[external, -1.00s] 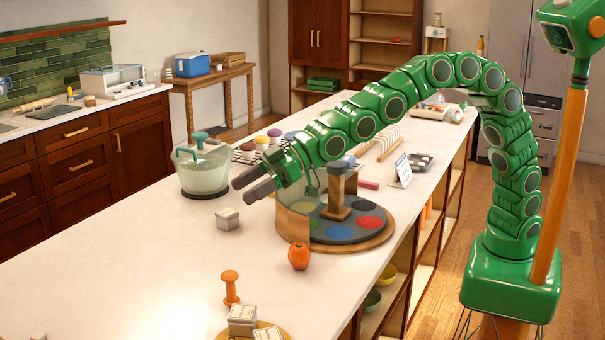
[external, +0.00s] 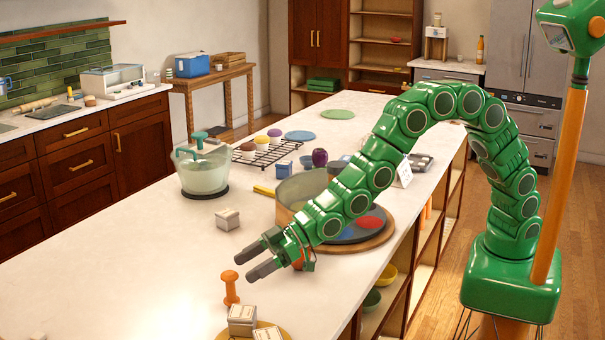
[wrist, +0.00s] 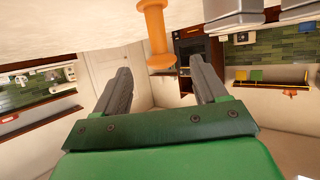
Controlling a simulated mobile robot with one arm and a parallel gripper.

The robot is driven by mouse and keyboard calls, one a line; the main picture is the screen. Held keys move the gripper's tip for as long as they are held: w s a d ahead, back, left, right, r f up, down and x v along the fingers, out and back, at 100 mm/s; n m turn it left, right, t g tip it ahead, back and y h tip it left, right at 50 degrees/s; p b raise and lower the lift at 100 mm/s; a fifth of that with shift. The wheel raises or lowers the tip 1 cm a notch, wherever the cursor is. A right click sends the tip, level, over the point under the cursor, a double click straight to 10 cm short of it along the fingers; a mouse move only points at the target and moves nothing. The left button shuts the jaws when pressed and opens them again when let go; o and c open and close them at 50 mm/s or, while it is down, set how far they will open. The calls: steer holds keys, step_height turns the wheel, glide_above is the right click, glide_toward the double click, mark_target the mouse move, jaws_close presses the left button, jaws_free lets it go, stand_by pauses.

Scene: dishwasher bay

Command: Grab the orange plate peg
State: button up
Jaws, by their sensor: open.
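The orange plate peg (external: 230,288) stands upright on the pale counter, with a wide round top, a thin stem and a wider foot. My gripper (external: 253,262) is open and empty, just above and behind the peg in the external view, apart from it. In the wrist view the peg (wrist: 155,35) shows at the top middle, ahead of and between the two open fingers (wrist: 162,82), with its near end by the gap.
White-topped boxes (external: 242,320) stand on a round wooden board right beside the peg. A small box (external: 227,219) and a lidded glass bowl (external: 203,172) sit farther back. A round turntable (external: 375,240) lies under my arm. The counter left of the peg is clear.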

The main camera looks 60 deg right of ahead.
mark_target(229, 283)
steer(key=shift+w+a+f, duration=0.1)
steer(key=shift+f, duration=0.45)
steer(key=shift+w+a+f, duration=0.25)
steer(key=shift+a, duration=0.15)
steer(key=shift+w+a+f, duration=0.15)
steer(key=shift+w+a, duration=0.25)
steer(key=shift+a, duration=0.1)
steer(key=shift+x, duration=2.6)
steer(key=shift+s+f, duration=0.1)
steer(key=shift+c, duration=0.5)
steer(key=c, duration=0.9)
